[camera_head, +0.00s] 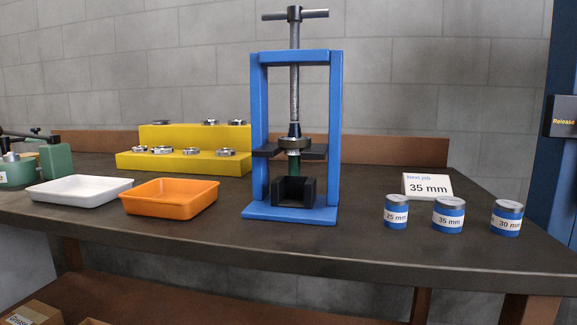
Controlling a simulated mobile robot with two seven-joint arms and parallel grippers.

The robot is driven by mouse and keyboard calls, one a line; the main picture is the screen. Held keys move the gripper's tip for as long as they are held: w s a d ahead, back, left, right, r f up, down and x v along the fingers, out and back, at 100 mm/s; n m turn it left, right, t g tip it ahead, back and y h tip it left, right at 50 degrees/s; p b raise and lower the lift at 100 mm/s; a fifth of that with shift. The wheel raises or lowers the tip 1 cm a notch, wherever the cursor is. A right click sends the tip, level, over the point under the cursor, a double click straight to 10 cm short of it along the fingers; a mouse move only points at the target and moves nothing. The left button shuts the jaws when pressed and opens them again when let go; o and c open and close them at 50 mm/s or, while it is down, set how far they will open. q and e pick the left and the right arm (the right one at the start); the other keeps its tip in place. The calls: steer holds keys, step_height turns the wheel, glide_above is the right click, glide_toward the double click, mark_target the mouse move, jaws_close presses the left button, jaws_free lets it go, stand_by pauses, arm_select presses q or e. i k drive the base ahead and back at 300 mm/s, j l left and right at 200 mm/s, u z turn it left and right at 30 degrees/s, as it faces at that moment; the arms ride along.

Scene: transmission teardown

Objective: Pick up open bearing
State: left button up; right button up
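Several small metal bearings sit on a yellow two-step rack (180,162) at the back of the bench. On its upper step are a bearing at the left (161,122), one right of the middle (210,122) and one at the right end (237,122). The lower step holds several more, including a bearing at its right end (225,152). Another ring-shaped bearing (294,143) is around the shaft in the blue press, above its dark plates. I cannot tell which bearing is the open one. Neither of my grippers is in view.
The blue press (259,130) stands mid-bench. White (80,190) and orange (170,198) trays lie left of it. Blue cans labelled 25 mm (396,211), 35 mm (448,214) and 30 mm (507,218) stand right, near a "35 mm" card (427,187). Green equipment (56,161) is far left.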

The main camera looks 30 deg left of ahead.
mark_target(157, 149)
steer(key=u, duration=1.65)
steer(key=z, duration=2.9)
steer(key=u, duration=2.9)
